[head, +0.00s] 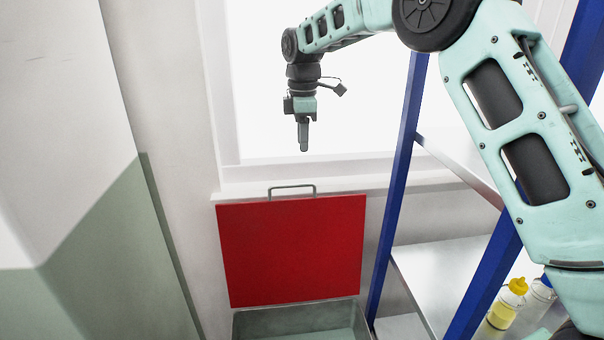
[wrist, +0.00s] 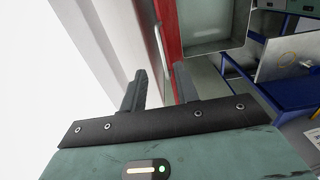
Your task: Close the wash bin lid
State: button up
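The wash bin (head: 298,317) is a grey metal box at the bottom of the head view. Its red lid (head: 290,248) stands open and upright behind it, with a metal handle (head: 292,187) along the top edge. My gripper (head: 303,148) hangs pointing down above the lid's top edge, apart from the handle. In the wrist view my gripper (wrist: 157,90) has its two fingers spread with nothing between them. The red lid (wrist: 168,28) shows edge-on beyond the fingers there, and the bin (wrist: 212,48) opens to its right.
A blue-framed rack (head: 396,190) with metal shelves (head: 450,270) stands right of the bin. A yellow-capped bottle (head: 507,305) sits on a shelf. A window ledge (head: 345,185) runs behind the lid. A white and green panel (head: 90,230) stands at the left.

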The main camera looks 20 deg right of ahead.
notch_tip(320, 180, down, 11)
jog(key=p, duration=0.3)
jog(key=shift+w, duration=0.1)
grip_shut()
